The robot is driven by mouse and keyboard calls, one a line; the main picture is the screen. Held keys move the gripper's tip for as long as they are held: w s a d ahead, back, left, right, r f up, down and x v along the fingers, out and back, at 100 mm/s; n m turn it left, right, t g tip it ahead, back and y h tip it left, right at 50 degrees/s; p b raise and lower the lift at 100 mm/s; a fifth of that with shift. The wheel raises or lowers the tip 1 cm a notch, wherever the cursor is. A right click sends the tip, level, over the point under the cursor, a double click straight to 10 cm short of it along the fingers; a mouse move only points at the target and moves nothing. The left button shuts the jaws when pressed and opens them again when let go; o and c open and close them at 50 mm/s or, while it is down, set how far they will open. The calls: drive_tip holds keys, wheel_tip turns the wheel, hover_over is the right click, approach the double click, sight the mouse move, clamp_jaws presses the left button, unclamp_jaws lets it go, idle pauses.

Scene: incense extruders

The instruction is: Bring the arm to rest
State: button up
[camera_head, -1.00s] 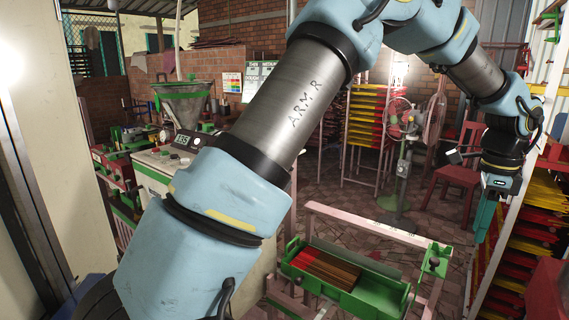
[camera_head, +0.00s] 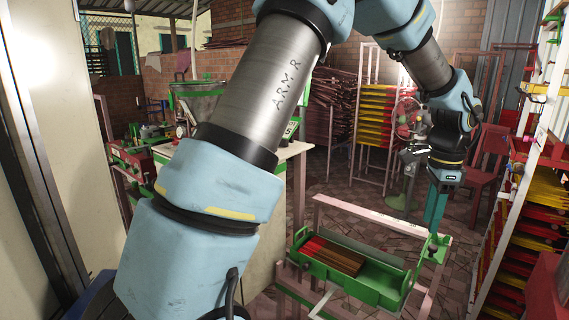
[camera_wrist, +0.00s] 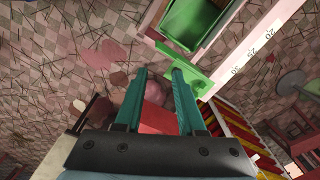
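My gripper (camera_head: 435,212) hangs at the right in the head view, fingers pointing down, above the right end of the green tray (camera_head: 385,293). Its two teal fingers also show in the wrist view (camera_wrist: 160,72). They stand apart with nothing between them, so it is open and empty. My arm arches across the head view from the lower left to the upper right. The fingertips look clear of the tray, though the exact gap is hard to tell.
The tray holds brown and red sticks (camera_head: 332,255) on a pink frame (camera_head: 350,210). A rack with red and yellow shelves (camera_head: 525,215) stands close at the right. A fan (camera_head: 408,125) and red chair (camera_head: 488,160) are behind. An extruder machine (camera_head: 195,100) is partly hidden by my arm.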

drive_tip(key=w+a+n, duration=0.2)
drive_tip(key=a+n, duration=0.2)
drive_tip(key=a, duration=0.6)
drive_tip(key=w+a+n, duration=0.3)
drive_tip(key=a+n, duration=0.1)
drive_tip(key=a, duration=0.5)
drive_tip(key=s+a+f+n, duration=0.1)
drive_tip(key=s+a+n, duration=0.1)
drive_tip(key=a, duration=0.4)
drive_tip(key=s+a+n+t, duration=0.1)
drive_tip(key=s+a+n, duration=0.1)
drive_tip(key=a+n, duration=0.3)
drive_tip(key=s+a+f+n, duration=0.1)
drive_tip(key=s+a+n, duration=0.2)
drive_tip(key=a, duration=0.6)
drive_tip(key=shift+f+n, duration=0.3)
drive_tip(key=shift+n, duration=0.4)
